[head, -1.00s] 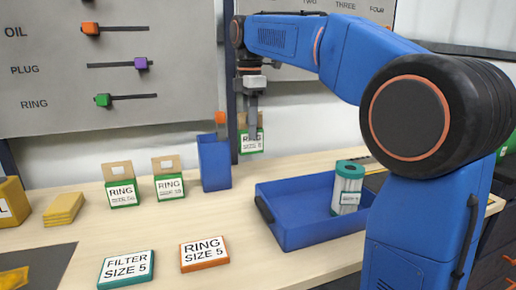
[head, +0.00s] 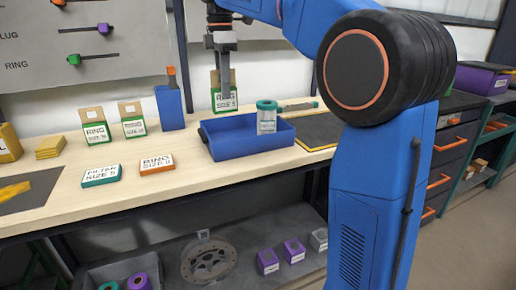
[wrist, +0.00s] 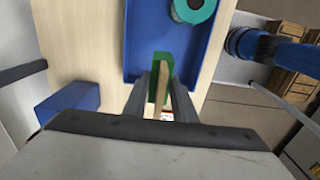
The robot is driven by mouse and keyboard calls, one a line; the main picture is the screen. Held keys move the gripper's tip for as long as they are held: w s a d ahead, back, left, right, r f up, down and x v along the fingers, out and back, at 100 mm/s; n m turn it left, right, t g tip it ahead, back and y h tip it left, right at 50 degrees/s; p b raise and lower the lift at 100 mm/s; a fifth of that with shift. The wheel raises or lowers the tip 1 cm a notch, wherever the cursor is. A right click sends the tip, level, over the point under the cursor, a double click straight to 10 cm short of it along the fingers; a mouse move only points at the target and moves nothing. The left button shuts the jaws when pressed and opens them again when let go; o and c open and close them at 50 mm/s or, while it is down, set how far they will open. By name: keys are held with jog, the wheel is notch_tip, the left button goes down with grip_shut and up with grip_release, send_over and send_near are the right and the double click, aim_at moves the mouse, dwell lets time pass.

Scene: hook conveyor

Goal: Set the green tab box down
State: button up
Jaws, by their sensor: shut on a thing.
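My gripper (head: 224,84) is shut on the green tab box (head: 224,104), which has a tan tab at its top and a white label reading RING SIZE; the number is hard to read. The box hangs upright in the head view at the back left edge of the blue tray (head: 238,146). In the wrist view the green box (wrist: 163,65) shows between my fingers, overlapping the edge of the blue tray (wrist: 131,45). Its height above the tray or table is hard to tell.
A teal-capped filter (head: 267,120) stands in the tray. A tall blue bin (head: 170,108) and two green tab boxes (head: 95,128) (head: 132,122) are to the left. Flat FILTER (head: 101,176) and RING (head: 157,164) boxes lie in front. Bare wood shows left of the tray.

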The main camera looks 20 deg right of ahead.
aim_at(227, 112)
jog(key=f, duration=0.5)
jog(key=shift+s+d+f, duration=0.1)
jog(key=shift+s+f, duration=0.05)
jog(key=shift+s, duration=0.25)
jog(key=shift+f, duration=2.35)
jog(key=shift+f, duration=0.1)
jog(key=o, duration=1)
jog(key=shift+o, duration=0.2)
notch_tip(227, 112, up, 12)
jog(key=shift+r, duration=0.15)
